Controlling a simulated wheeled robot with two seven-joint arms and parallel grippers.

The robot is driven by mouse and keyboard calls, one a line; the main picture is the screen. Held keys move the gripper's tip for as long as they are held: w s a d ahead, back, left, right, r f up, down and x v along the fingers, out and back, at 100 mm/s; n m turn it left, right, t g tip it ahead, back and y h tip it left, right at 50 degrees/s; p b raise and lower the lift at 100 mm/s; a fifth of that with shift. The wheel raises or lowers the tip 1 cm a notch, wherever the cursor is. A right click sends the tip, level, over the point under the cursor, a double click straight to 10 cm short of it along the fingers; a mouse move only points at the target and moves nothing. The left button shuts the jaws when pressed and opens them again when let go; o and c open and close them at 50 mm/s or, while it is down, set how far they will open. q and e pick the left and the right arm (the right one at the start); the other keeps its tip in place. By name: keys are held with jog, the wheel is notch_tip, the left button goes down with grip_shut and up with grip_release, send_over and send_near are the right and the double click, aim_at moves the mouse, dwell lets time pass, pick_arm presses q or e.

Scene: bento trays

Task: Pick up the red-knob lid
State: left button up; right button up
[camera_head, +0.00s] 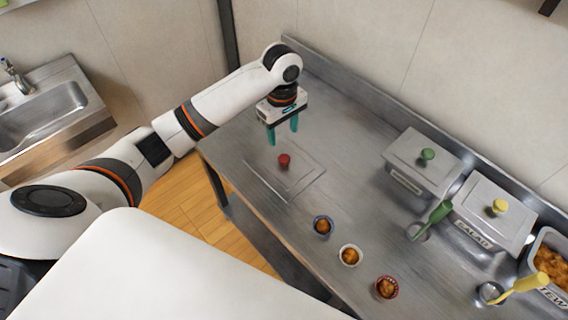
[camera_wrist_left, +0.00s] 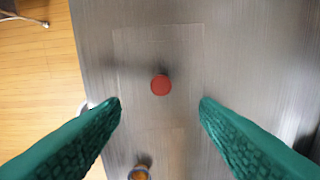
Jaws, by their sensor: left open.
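The red-knob lid (camera_head: 303,176) lies flat on the steel table near its left end, with its round red knob (camera_head: 284,160) upright. In the left wrist view the red knob (camera_wrist_left: 160,85) sits centred ahead of the fingers, on the faint rectangle of the lid (camera_wrist_left: 135,50). My left gripper (camera_head: 282,136) is open and empty, pointing down above the table just behind the knob in the head view. Its teal fingers (camera_wrist_left: 160,110) stand on either side of the knob's line, apart from it. My right gripper is not in view.
Three small cups of food, blue (camera_head: 323,226), white (camera_head: 350,255) and red (camera_head: 387,287), stand along the table's front. Lidded containers with a green knob (camera_head: 428,154) and a yellow knob (camera_head: 500,205) stand right. An open food container (camera_head: 550,262) is at far right.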

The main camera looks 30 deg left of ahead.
pick_arm(q)
send_over(284, 158)
jog(key=shift+n, duration=0.4)
jog(key=f, duration=0.3)
jog(key=a+f+p, duration=0.1)
jog(key=f, duration=0.1)
jog(key=shift+w+f, duration=0.2)
jog(key=shift+f, duration=0.1)
jog(key=shift+s+d+f, duration=0.1)
jog(key=shift+d+f, duration=0.05)
jog(key=shift+f, duration=0.4)
jog(key=f, duration=0.3)
jog(key=f+p, duration=0.1)
jog(key=shift+d+f, duration=0.25)
jog(key=shift+d, duration=0.05)
jog(key=shift+c, duration=0.3)
jog(key=c, duration=1.1)
